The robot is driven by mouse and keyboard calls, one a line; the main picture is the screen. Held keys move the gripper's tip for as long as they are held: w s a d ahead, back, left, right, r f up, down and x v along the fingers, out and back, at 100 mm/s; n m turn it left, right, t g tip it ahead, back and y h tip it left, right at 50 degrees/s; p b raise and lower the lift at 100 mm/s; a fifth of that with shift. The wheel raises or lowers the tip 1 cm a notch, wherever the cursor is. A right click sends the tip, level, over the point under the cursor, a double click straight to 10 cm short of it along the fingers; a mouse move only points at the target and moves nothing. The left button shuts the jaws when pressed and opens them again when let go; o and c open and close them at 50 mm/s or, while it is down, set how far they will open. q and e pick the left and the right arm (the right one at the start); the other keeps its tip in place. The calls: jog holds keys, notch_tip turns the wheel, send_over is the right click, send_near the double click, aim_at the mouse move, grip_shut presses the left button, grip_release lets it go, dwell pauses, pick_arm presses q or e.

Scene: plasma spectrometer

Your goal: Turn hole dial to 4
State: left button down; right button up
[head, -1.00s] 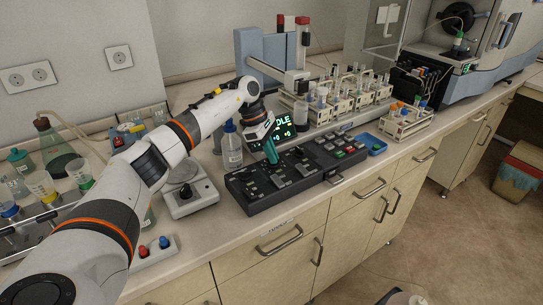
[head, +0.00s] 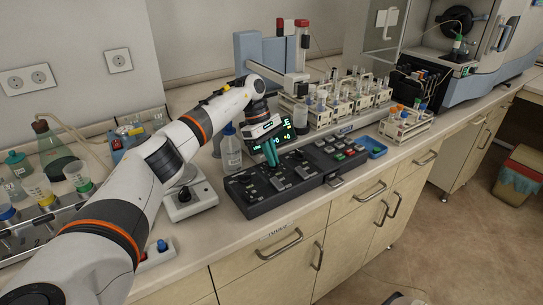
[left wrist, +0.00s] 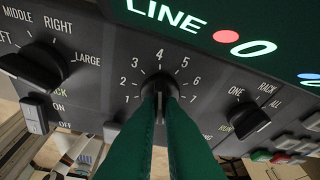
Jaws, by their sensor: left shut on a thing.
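My left gripper (head: 271,156) reaches down to the black control panel (head: 262,205) in the head view. In the left wrist view its two green fingers (left wrist: 160,98) are closed on a small black dial (left wrist: 160,82) at the middle of the panel. The numerals 1 to 7 run in an arc around this dial, with 4 straight above it. The fingers cover most of the dial, so I cannot tell which numeral it points to. My right gripper is not in view.
The dark display (left wrist: 230,30) reads "LINE" above the dial. A black knob (left wrist: 35,65) stands to the left and another knob (left wrist: 250,120) to the right. In the head view, a bottle (head: 231,150) stands behind the panel and vial racks (head: 340,100) stand beyond it.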

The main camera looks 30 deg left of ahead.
pick_arm(q)
jog(key=shift+r, duration=0.1)
jog(key=c, duration=1.6)
grip_release()
jog(key=shift+o, duration=0.2)
jog(key=v, duration=1.2)
